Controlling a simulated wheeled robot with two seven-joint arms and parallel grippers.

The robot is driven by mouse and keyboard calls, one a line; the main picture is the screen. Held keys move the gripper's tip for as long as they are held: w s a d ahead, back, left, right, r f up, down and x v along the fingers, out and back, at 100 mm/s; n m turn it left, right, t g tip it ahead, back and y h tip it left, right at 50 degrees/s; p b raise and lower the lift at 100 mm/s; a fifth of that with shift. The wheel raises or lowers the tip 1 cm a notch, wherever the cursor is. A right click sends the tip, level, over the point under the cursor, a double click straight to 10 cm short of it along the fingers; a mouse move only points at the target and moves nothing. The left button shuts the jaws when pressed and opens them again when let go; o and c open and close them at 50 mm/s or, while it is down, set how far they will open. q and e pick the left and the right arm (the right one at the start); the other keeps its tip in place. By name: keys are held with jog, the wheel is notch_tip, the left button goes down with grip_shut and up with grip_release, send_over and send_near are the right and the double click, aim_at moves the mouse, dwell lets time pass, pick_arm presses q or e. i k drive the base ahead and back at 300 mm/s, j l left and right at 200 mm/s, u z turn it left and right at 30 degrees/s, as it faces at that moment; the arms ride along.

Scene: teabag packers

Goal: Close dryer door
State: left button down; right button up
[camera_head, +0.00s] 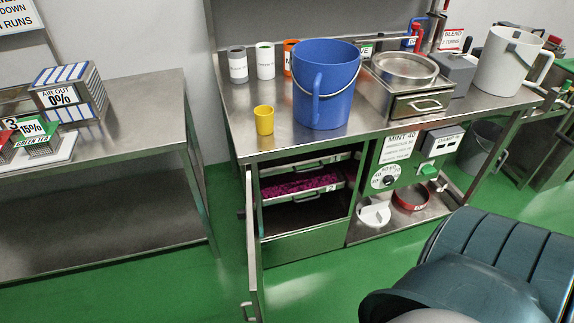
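The dryer (303,243) is a steel cabinet built under the counter. Its door (251,235) stands open, swung out toward me from the left side of the opening and seen almost edge-on. A door handle (249,309) shows near the door's lower front end. Inside the dryer, a drawn-in tray (331,185) holds purple-pink material, with another tray (307,164) above it. Dials and a small screen sit on the green panel (390,174) to the right. Neither of my grippers is in view.
A blue bucket (320,95) and a yellow cup (264,121) stand on the counter (266,141) above the dryer. A steel table (120,125) stands at left. Green floor (190,285) is clear left of the door. A large teal shape, seemingly mine, covers the lower right.

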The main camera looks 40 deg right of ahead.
aim_at(256, 283)
jog(key=i+j+z, duration=0.2)
jog(key=z, duration=0.25)
jog(key=i+j+z, duration=0.1)
jog(key=j+z, duration=0.15)
jog(key=z, duration=0.2)
jog(key=i+j+z, duration=0.1)
jog(key=j+z, duration=0.15)
jog(key=z, duration=0.2)
jog(key=j+z, duration=0.45)
jog(key=k+z, duration=0.2)
jog(key=k, duration=0.35)
